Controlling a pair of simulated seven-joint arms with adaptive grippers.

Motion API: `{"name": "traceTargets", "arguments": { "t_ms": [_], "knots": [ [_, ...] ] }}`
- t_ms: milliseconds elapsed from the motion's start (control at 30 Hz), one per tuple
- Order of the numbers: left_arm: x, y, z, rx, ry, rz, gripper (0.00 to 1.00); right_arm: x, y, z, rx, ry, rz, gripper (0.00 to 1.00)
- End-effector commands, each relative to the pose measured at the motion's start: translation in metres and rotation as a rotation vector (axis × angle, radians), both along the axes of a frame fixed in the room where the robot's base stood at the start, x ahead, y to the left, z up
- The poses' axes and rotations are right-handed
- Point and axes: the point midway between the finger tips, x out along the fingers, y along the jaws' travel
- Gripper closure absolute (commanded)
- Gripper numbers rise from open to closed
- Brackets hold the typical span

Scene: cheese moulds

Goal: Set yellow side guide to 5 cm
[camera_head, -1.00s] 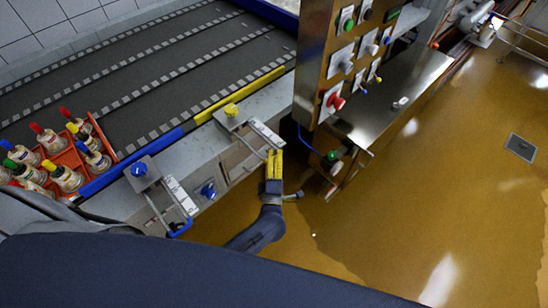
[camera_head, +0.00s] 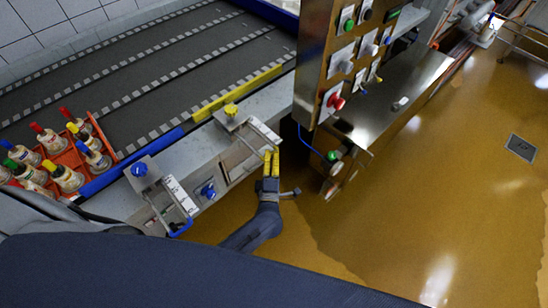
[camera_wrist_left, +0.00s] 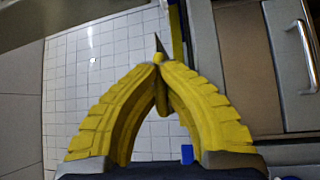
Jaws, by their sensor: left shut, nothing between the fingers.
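The yellow side guide (camera_head: 238,93) is a long bar along the near edge of the dark conveyor in the head view. Its yellow knob (camera_head: 231,109) sits on a bracket, with a pale scale plate (camera_head: 264,131) beside it. I cannot read the scale. My left gripper (camera_head: 271,152) has yellow fingers and is at the outer end of this bracket. My right gripper is not in view.
A blue guide (camera_head: 130,161) with a blue knob (camera_head: 139,169) and its own scale plate lies to the left. An orange crate (camera_head: 71,158) of bottles stands on the belt. A control cabinet (camera_head: 318,60) stands right of the bracket. Open floor (camera_head: 420,200) lies in front.

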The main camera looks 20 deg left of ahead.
Motion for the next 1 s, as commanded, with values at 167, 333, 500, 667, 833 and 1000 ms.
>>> {"name": "traceTargets", "arguments": {
  "t_ms": [167, 333, 500, 667, 833, 1000],
  "knots": [
    [0.017, 0.029, 0.001, 0.002, -0.002, 0.003, 1.0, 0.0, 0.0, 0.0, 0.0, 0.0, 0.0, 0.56],
    [0.018, 0.032, 0.001, 0.0, -0.001, 0.002, 1.0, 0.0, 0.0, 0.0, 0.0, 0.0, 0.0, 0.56],
    [0.018, 0.031, 0.001, -0.001, -0.002, 0.002, 0.92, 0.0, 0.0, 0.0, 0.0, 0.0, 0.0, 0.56],
    [0.018, 0.031, 0.001, -0.001, -0.002, 0.002, 0.73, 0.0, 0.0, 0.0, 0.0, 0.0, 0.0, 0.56],
    [0.018, 0.031, 0.001, -0.001, -0.001, 0.001, 0.66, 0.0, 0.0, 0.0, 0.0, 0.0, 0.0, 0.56],
    [0.017, 0.031, 0.001, 0.0, -0.001, 0.001, 0.66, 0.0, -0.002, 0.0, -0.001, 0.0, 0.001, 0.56]
  ]
}}
